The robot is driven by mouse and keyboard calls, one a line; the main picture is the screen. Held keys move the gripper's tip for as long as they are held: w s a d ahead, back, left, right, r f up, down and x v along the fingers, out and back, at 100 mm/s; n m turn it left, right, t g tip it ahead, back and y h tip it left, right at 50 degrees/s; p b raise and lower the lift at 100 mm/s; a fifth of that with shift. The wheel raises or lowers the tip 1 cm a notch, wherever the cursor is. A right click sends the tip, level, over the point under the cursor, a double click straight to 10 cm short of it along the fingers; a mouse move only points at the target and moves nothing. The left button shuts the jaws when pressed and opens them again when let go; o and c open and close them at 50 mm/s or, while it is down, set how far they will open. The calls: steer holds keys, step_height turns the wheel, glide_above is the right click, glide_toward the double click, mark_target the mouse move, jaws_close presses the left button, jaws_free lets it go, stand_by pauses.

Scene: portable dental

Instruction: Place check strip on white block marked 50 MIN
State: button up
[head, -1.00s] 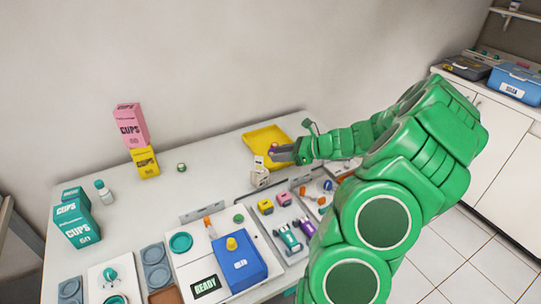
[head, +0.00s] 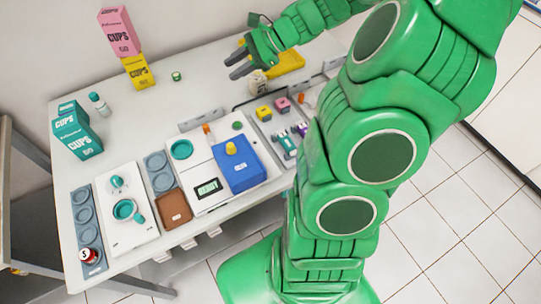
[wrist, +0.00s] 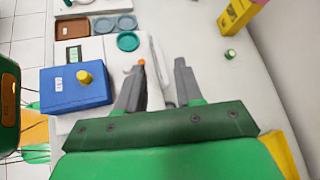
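A small white block (head: 257,86) stands on the table just below my gripper in the head view, partly hidden by it; its marking is too small to read. My gripper (head: 234,65) is open, its two grey fingers apart with nothing visible between them. The wrist view also shows the fingers apart (wrist: 160,78). I cannot single out the check strip with certainty. A slim white piece with an orange tip (wrist: 141,63) shows by the left finger in the wrist view, farther off on the table, at the white device.
A blue box with a yellow knob (head: 240,165) sits by the white READY device (head: 209,203). A yellow tray (head: 291,62) lies behind the gripper. Pink (head: 119,32) and yellow (head: 138,72) cup boxes are stacked at the back. Table left of the gripper is largely clear.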

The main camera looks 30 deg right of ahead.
steer(key=s+a+r+n+g+h, duration=0.2)
steer(key=s+a+n+g, duration=0.1)
steer(key=s+a+n, duration=0.4)
steer(key=s+a+r+n+g+h, duration=0.25)
steer(key=s+a, duration=0.25)
steer(key=s, duration=0.4)
steer(key=s+d+n+h, duration=0.4)
steer(key=s+n+h, duration=0.2)
steer(key=s, duration=1)
steer(key=shift+d+r+n, duration=0.2)
steer(key=shift+r+n, duration=0.1)
steer(key=shift+n, duration=0.85)
